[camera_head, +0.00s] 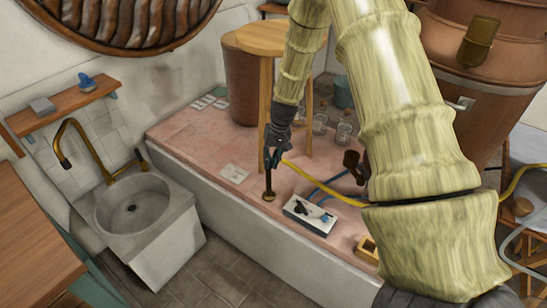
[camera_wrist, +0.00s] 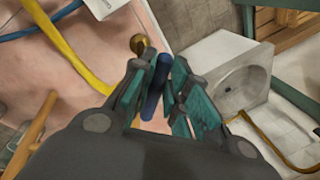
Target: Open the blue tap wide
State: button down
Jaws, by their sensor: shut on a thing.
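My gripper (camera_head: 272,158) points down at a dark post with a round brass foot (camera_head: 268,196) on the pink tiled platform, near its front edge. In the wrist view my gripper (camera_wrist: 158,98) has its teal-padded fingers on both sides of a dark blue bar, which I take to be the handle of the blue tap (camera_wrist: 156,84). The fingers are shut on this bar. A brass round part (camera_wrist: 139,43) shows just beyond the fingertips. The fingers hide part of the bar, and I cannot tell how far the tap is turned.
A white box (camera_head: 309,215) with black and blue parts on top lies right of the post. Yellow and blue hoses (camera_head: 325,188) run over the tiles. A wooden stool (camera_head: 262,42) and glass jars (camera_head: 344,130) stand behind. A stone sink (camera_head: 148,222) stands to the left.

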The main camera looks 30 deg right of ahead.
jog(key=shift+w+a+r+m+t+h+p, duration=0.15)
jog(key=shift+w+a+m+p, duration=0.15)
jog(key=shift+m, duration=0.95)
jog(key=shift+w+a+f+m+t+h+p, duration=0.1)
jog(key=shift+w+a+m+t+p, duration=0.2)
jog(key=shift+m, duration=0.9)
jog(key=shift+w+a+r+m+t+h+p, duration=0.1)
jog(key=shift+w+a+m+h+p, duration=0.2)
jog(key=shift+m, duration=0.95)
jog(key=shift+s+a, duration=0.1)
jog(key=c, duration=1.4)
grip_release()
jog(key=shift+s+d+r, duration=0.2)
jog(key=shift+s+r, duration=0.15)
jog(key=shift+r, duration=1.55)
jog(key=shift+s+d+r, duration=0.15)
jog(key=shift+s+r, duration=0.25)
jog(key=shift+r, duration=1.55)
jog(key=shift+s+d+r, duration=0.2)
jog(key=shift+s+r, duration=0.15)
jog(key=shift+r, duration=1.55)
